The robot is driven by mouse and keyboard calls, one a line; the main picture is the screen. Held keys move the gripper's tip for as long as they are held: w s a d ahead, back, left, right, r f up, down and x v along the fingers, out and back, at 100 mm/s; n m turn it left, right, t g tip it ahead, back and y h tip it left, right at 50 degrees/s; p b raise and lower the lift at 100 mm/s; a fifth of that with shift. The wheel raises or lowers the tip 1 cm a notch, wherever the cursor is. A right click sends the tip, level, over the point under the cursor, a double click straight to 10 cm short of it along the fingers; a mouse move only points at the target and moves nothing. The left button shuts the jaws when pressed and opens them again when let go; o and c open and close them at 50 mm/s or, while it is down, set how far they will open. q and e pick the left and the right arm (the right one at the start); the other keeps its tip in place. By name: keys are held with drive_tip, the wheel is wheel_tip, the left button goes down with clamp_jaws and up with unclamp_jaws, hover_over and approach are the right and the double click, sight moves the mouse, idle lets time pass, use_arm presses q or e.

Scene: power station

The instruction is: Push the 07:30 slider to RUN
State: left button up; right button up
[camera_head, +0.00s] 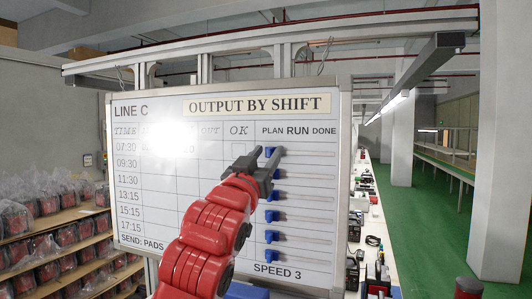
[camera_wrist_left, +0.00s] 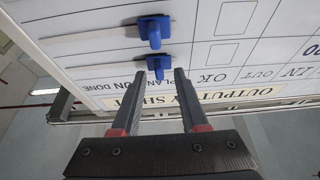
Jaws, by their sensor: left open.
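The white OUTPUT BY SHIFT board (camera_head: 170,215) faces me, with PLAN, RUN and DONE heading its right-hand slots. The blue 07:30 slider (camera_head: 270,152) is at the left end of the top slot, under PLAN. My left gripper (camera_head: 265,155) is open at this slider and partly covers it. In the left wrist view, which shows the board upside down, the 07:30 slider (camera_wrist_left: 157,66) appears near the tips of the open left gripper (camera_wrist_left: 163,76). I cannot tell whether they touch. My right gripper is not in view.
The 09:30 slider (camera_wrist_left: 153,30) is close by in the wrist view. Several more blue sliders, including one lower down (camera_head: 271,216), line up under PLAN. The top slot (camera_head: 308,153) is clear toward the right. Shelves with bagged items (camera_head: 55,205) stand left.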

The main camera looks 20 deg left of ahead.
use_arm(q)
clamp_jaws()
idle(1.3)
